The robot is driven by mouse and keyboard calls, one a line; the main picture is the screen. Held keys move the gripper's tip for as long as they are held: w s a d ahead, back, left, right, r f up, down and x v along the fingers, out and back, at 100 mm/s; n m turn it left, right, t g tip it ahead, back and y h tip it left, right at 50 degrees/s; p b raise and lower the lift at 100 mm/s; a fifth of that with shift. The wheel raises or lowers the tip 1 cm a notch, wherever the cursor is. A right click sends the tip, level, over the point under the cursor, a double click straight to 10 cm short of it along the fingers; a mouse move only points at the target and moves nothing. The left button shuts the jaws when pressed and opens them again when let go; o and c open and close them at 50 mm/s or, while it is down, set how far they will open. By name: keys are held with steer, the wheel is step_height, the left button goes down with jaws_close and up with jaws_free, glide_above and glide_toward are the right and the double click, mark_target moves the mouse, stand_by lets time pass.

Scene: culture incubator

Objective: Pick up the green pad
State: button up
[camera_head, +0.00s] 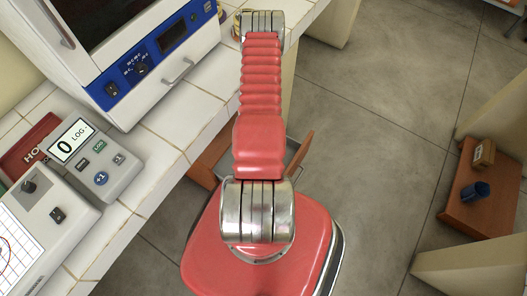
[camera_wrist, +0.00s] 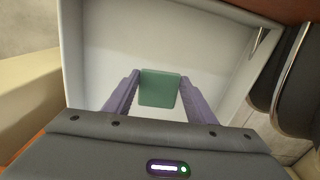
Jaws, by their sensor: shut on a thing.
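The green pad (camera_wrist: 160,88) is a small dark green rounded square in the middle of the wrist view. My gripper (camera_wrist: 160,97) has its two purple fingers on either side of the pad and is shut on it. Behind the pad is the pale inside of a drawer (camera_wrist: 110,50). I cannot tell whether the pad still touches the drawer floor. In the head view the pad and my gripper are hidden; only my red arm shows, reaching toward the counter.
The drawer's side walls stand close around my gripper. In the head view, a white tiled counter (camera_head: 160,150) carries a white and blue incubator (camera_head: 105,95) and a grey meter (camera_head: 95,155). A blue cup (camera_head: 475,191) and a small box (camera_head: 484,153) sit on a wooden surface at right. Grey floor is open between.

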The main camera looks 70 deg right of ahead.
steer(key=shift+r, duration=1.4)
